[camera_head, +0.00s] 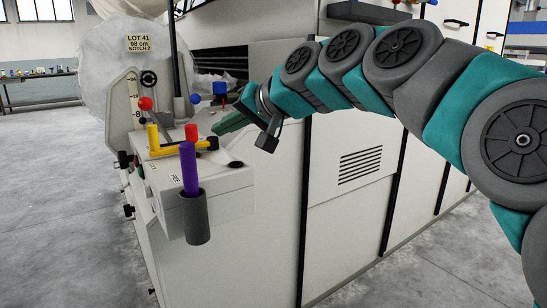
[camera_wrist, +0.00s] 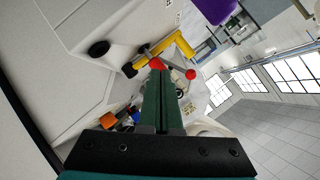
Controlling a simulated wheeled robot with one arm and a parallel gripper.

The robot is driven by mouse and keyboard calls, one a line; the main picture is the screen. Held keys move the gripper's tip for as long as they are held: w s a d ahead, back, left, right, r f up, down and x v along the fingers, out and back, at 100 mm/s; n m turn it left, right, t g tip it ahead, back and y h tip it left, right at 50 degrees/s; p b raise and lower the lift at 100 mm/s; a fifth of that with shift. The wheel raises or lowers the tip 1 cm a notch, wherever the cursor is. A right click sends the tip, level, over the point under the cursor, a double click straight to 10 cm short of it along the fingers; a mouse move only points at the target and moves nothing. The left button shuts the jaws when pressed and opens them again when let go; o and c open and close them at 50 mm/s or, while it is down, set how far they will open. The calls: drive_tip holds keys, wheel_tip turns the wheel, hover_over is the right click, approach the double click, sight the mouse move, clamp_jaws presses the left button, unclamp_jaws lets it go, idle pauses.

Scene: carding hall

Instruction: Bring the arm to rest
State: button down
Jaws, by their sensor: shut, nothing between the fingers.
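My arm reaches in from the right of the head view, bent over in an arch. My gripper (camera_head: 219,128) is at its end, beside the machine's control box (camera_head: 225,182). Its green fingers are shut with nothing between them. In the wrist view the closed fingers (camera_wrist: 160,78) point toward a red knob (camera_wrist: 157,63) and a yellow lever (camera_wrist: 182,47). In the head view the yellow lever (camera_head: 165,151) and red knob (camera_head: 191,132) are just left of the fingertips. I cannot tell whether the fingertips touch anything.
A purple cylinder (camera_head: 189,168) stands in a grey holder (camera_head: 196,217) on the box front. A red ball knob (camera_head: 145,103) and blue knobs (camera_head: 219,88) rise nearby. A large machine cabinet (camera_head: 340,230) stands behind my arm. The floor (camera_head: 60,210) at left is clear.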

drive_tip(key=s+d+f+g+h, duration=0.25)
drive_tip(key=s+d+f, duration=0.45)
drive_tip(key=f, duration=0.5)
drive_tip(key=s+d+f+g+h, duration=0.2)
drive_tip(key=s+d+f+h, duration=0.25)
drive_tip(key=s+f, duration=0.65)
drive_tip(key=s+d+f+g+h, duration=0.1)
drive_tip(key=s+d+f+g, duration=0.1)
drive_tip(key=s+d+f, duration=0.4)
drive_tip(key=s+d+f+m+g+h, duration=0.1)
drive_tip(key=s+d+f+g+h, duration=0.1)
drive_tip(key=s+d+f, duration=0.5)
drive_tip(key=s, duration=0.4)
drive_tip(key=shift+f+g, duration=0.25)
drive_tip(key=shift+g, duration=0.1)
drive_tip(key=shift+w, duration=0.1)
